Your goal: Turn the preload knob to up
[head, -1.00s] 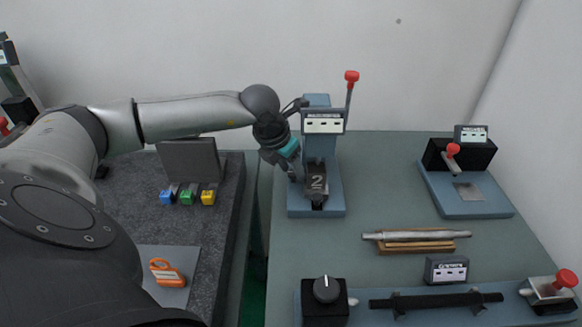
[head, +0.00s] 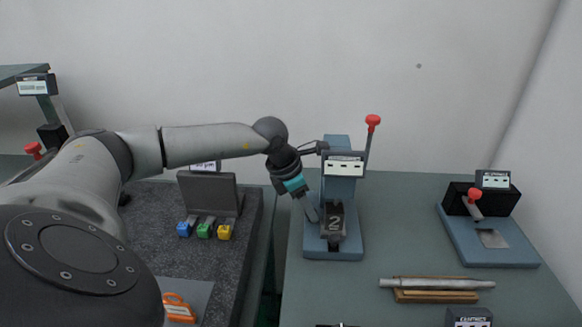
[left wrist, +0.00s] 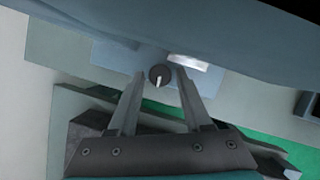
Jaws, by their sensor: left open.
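A dark round knob (left wrist: 159,76) with a white pointer mark shows in the left wrist view, beside a white label (left wrist: 187,62). The pointer runs toward the bottom of that picture. My left gripper (left wrist: 160,74) is open, one finger on each side of the knob; I cannot tell whether they touch it. In the head view my left gripper (head: 311,214) is at the left side of the blue stand (head: 312,240) holding a dark block marked 2 (head: 334,222). The knob cannot be made out there. My right gripper is not in view.
A red-tipped lever (head: 372,122) rises behind the stand. A metal rod (head: 437,284) lies on a wooden rest in front of it. Another blue fixture (head: 510,249) stands at right. Blue, green and yellow pieces (head: 204,231) and an orange item (head: 178,309) are at left.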

